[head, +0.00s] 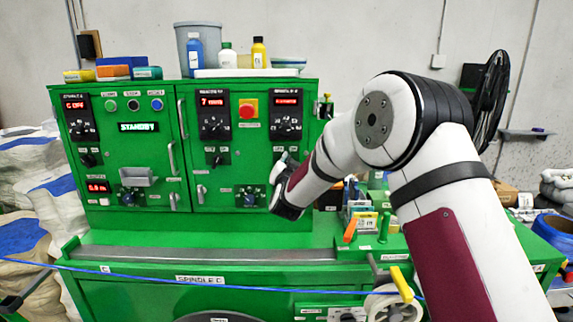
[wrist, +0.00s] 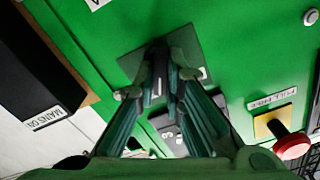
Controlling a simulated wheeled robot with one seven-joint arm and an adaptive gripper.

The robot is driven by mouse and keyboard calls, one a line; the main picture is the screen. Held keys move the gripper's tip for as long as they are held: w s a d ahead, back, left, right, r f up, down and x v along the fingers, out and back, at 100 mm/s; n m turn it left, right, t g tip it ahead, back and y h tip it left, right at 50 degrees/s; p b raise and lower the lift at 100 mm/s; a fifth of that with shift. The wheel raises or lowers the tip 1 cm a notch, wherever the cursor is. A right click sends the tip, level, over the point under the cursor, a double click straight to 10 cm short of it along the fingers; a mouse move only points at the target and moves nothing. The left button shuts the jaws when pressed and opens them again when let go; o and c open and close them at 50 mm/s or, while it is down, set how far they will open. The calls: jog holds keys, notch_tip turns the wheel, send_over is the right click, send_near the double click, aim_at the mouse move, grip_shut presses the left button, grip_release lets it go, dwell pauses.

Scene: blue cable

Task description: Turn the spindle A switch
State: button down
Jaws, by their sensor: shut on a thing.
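My gripper (head: 281,172) is up against the right part of the green control cabinet (head: 233,172), below a red digital display. In the wrist view my gripper (wrist: 163,62) has its fingers closed together over a dark square plate (wrist: 130,62) on a green panel. They are shut on a small switch there, which the fingers mostly hide. I cannot read a label on this switch, so I cannot confirm from the lettering that it is spindle A.
A red knob (wrist: 292,146) on a yellow plate is right of the fingers in the wrist view, and a black box (wrist: 30,75) is at left. A blue cable (head: 150,275) crosses the front in the head view. Bottles and a bucket (head: 199,48) stand on the cabinet.

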jog(key=shift+m, duration=0.5)
jog(key=c, duration=1.7)
grip_release()
jog(key=s, duration=1.2)
jog(key=shift+a, duration=0.2)
